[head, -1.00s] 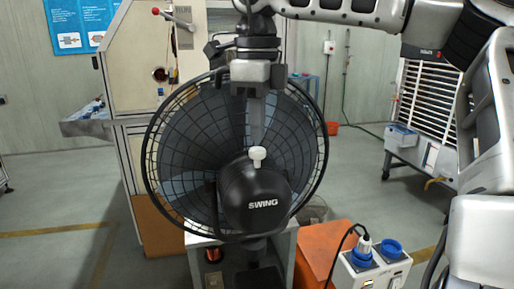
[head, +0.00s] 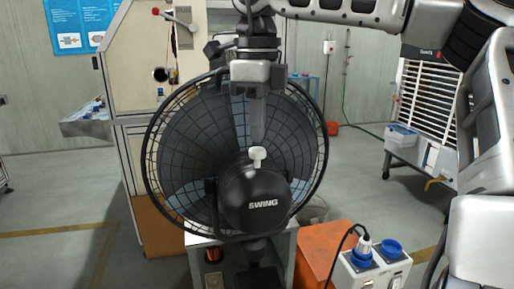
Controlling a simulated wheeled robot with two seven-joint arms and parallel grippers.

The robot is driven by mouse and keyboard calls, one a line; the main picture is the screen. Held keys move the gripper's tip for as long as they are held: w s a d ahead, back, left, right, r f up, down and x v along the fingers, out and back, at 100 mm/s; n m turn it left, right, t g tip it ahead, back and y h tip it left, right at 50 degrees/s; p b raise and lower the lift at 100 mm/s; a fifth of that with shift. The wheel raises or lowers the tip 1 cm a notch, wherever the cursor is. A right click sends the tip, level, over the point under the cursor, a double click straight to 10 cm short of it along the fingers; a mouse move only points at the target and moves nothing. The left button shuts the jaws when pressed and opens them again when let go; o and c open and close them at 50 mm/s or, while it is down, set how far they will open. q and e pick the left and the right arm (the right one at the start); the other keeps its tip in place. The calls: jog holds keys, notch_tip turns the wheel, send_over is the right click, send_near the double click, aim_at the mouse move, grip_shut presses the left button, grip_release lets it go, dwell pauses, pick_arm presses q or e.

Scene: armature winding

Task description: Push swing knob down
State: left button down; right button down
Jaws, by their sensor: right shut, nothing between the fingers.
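The white swing knob (head: 257,154) stands up from the top of the black fan motor housing (head: 256,200), which is marked SWING. The round fan cage (head: 180,150) is behind it. My right gripper (head: 257,140) comes down from above in the head view, its fingers shut and empty. The fingertips are right above the knob; I cannot tell whether they touch it. My left gripper is not in view.
The fan stands on a grey cabinet (head: 290,255). To its right are an orange box (head: 322,245) and a white socket box with blue sockets (head: 372,270). A machine cabinet (head: 125,75) stands behind at left. Floor is clear on the left.

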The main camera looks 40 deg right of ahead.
aim_at(257, 149)
jog(key=shift+f+b, duration=0.9)
jog(key=shift+f, duration=0.4)
dwell(1.2)
notch_tip(257, 149, up, 3)
jog(key=p, duration=0.3)
jog(key=shift+r, duration=0.15)
jog(key=shift+r+p, duration=0.35)
jog(key=shift+r, duration=2.1)
